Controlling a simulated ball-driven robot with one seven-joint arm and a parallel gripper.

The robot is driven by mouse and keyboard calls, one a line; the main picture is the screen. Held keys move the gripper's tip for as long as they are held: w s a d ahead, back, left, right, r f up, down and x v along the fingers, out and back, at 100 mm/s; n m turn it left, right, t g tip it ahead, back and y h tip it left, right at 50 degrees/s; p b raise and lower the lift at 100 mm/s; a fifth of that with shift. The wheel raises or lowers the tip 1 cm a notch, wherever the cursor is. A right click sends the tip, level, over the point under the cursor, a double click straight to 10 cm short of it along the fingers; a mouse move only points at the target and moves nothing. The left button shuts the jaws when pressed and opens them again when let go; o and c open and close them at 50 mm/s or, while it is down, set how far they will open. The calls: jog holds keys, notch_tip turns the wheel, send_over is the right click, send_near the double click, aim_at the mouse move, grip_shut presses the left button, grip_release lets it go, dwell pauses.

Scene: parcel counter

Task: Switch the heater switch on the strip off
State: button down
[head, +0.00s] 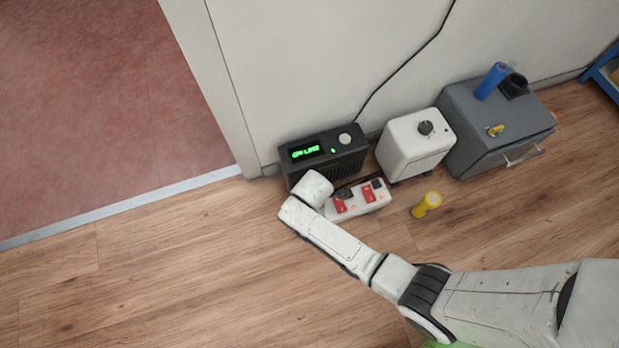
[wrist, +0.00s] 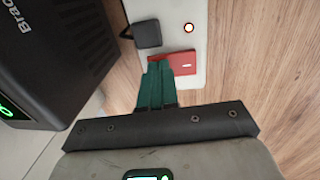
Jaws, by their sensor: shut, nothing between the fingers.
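The white power strip (head: 358,201) lies on the wood floor, with two red switches, one on the left (head: 339,206) and one on the right (head: 370,194). Small orange lights glow by them and black plugs sit in it. I cannot read which switch is the heater's. In the wrist view, my gripper (wrist: 158,66) is shut and empty, its teal fingertips at the left end of a red switch (wrist: 185,64). I cannot tell whether they touch it. A lit indicator (wrist: 189,28) and a black plug (wrist: 147,34) are beyond it. In the head view my arm hides the fingers.
A black device (head: 323,152) with a green display stands behind the strip, close left of my gripper in the wrist view. A white box with a knob (head: 415,143) and a grey cabinet (head: 492,128) stand rightward. A yellow object (head: 427,204) is on the floor.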

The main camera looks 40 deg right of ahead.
jog(key=shift+w+f, duration=0.1)
dwell(0.4)
jog(key=shift+s+a+r+p, duration=0.2)
jog(key=shift+s+a+p, duration=0.05)
jog(key=shift+s+p, duration=0.55)
notch_tip(320, 180, up, 14)
jog(key=w+p, duration=0.1)
jog(key=p, duration=0.8)
jog(key=shift+w+d, duration=0.25)
jog(key=shift+w, duration=0.1)
jog(key=shift+f, duration=0.1)
